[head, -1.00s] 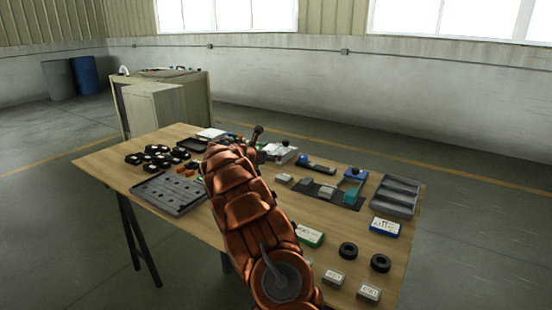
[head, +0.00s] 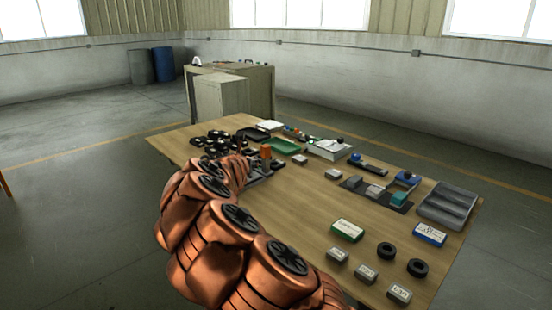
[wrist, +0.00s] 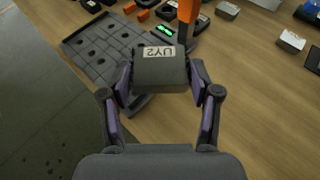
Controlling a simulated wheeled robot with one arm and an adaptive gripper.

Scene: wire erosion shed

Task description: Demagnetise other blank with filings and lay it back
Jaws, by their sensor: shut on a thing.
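My gripper (wrist: 161,82) is shut on a dark grey block (wrist: 162,74) with a white label reading something like "UY2" in the wrist view. The block is held between both fingers above the near edge of a grey tray with holes (wrist: 82,42). No filings can be made out on its visible faces. In the head view my own arm hides the gripper and the held block. Other small grey blocks (head: 333,174) lie on the table, with several labelled ones (head: 365,274) at the near right. A dark mat (head: 352,183) carries grey and teal blocks.
An orange upright piece (wrist: 187,12) and a small green-lit display (wrist: 166,30) stand close beyond the held block. A green tray (head: 285,146), a grey compartment tray (head: 447,203) and two black rings (head: 417,268) are on the table. The middle of the tabletop is clear.

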